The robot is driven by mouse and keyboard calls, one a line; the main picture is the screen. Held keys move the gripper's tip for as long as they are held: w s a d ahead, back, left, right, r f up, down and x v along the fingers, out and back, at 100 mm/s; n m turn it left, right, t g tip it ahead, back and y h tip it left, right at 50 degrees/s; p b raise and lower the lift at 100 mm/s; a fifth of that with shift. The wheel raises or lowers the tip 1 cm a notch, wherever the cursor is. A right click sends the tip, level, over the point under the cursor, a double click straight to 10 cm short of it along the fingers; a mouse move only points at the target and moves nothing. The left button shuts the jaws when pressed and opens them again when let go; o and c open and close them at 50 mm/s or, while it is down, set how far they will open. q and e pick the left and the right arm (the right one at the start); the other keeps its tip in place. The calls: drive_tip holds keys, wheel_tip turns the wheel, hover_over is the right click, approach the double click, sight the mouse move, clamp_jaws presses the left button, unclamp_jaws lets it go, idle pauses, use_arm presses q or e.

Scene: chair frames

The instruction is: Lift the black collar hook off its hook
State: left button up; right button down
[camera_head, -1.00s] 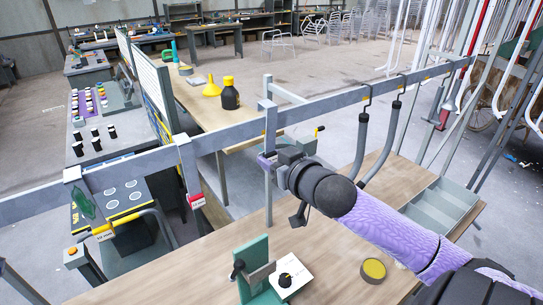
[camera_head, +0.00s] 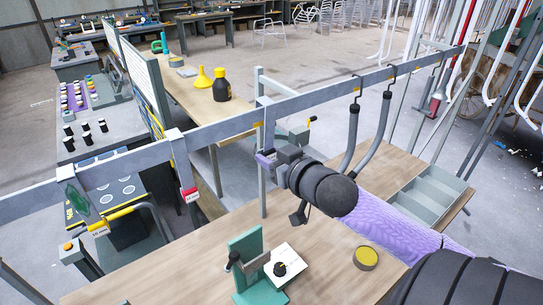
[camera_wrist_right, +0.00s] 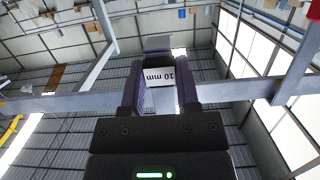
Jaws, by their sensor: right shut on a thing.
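My right gripper (camera_head: 266,160) is beside the upright post under the long grey rail (camera_head: 225,128), and its arm comes in from the lower right. A grey part of the held hook (camera_wrist_right: 157,44) shows beyond the label. I take this as the black collar hook; its collar is mostly hidden by the fingers. I cannot tell whether it still touches its hanging place. My left gripper is not in view.
A red-collared hanger (camera_head: 189,194) and a yellow-collared one (camera_head: 102,227) hang further left along the rail. Two dark bent tubes (camera_head: 352,135) hang to the right. Below is a wooden table (camera_head: 200,262) with a green fixture (camera_head: 245,258), a round tin (camera_head: 365,258) and a grey tray (camera_head: 437,195).

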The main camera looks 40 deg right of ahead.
drive_tip(key=shift+s+r+p, duration=0.15)
drive_tip(key=shift+s+p, duration=0.25)
drive_tip(key=shift+p, duration=0.1)
drive_tip(key=s+p, duration=0.2)
drive_tip(key=s+r+p, duration=0.1)
drive_tip(key=shift+s+a, duration=0.25)
drive_tip(key=shift+s, duration=0.15)
drive_tip(key=shift+s+f, duration=0.1)
drive_tip(key=shift+s, duration=0.1)
